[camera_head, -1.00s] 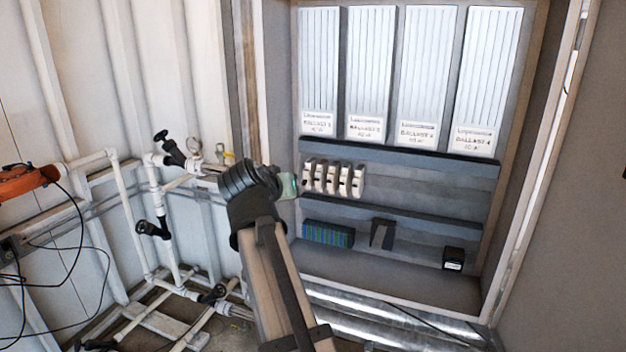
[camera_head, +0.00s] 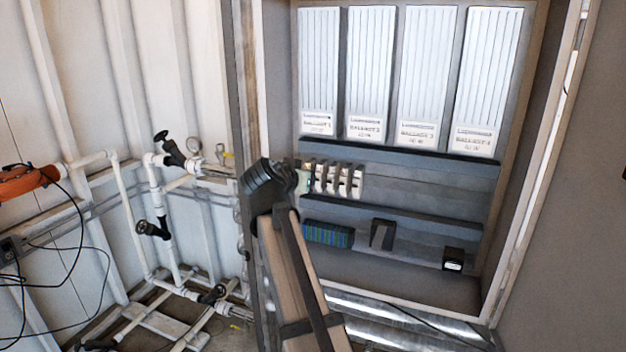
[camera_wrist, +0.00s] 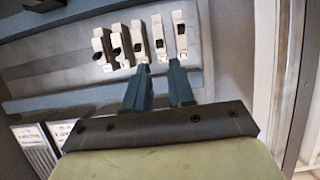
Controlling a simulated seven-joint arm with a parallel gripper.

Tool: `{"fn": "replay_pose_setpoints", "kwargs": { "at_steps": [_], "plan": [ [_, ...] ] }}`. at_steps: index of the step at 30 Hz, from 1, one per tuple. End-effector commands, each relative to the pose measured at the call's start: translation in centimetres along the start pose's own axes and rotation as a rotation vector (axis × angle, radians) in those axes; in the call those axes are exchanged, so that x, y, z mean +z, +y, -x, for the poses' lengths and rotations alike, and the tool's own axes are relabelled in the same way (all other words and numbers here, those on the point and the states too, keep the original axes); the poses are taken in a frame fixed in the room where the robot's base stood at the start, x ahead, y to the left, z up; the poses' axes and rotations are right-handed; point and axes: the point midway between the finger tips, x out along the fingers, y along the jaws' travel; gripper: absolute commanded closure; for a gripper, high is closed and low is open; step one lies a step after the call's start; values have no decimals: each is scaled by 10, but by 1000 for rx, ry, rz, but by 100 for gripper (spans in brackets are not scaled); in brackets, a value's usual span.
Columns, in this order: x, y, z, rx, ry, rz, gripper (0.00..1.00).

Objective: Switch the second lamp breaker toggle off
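A row of several white breakers (camera_head: 331,178) is mounted in the cabinet, below the tall ballasts. The wrist view looks at the row from the opposite way up, with the ballasts at the bottom. There the second breaker from the right (camera_wrist: 159,37), which is second from the left in the head view, lies just beyond the gap between my fingertips. My gripper (camera_wrist: 159,65) is open, with two dark fingers apart and nothing between them. I cannot tell whether the fingertips touch the breakers. In the head view, my wrist hides the fingers and part of the leftmost breaker.
The ballasts (camera_head: 423,75) stand above the breakers. A dark rail (camera_head: 400,216) runs below, with a green-blue terminal block (camera_head: 328,235) and two dark boxes under it. The cabinet's left frame is close to my arm. White pipes (camera_head: 155,205) and valves stand to the left.

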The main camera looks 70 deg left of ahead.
Motion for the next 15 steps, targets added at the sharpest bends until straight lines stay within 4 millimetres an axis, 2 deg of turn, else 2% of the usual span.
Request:
{"fn": "replay_pose_setpoints", "kwargs": {
  "at_steps": [1, 6, 15],
  "plan": [
    [-1, -1, -11, 1, -1, 0, 77],
    [-1, -1, -39, 1, -2, 0, 77],
    [0, 0, -67, 0, -1, 0, 77]
  ]
}}
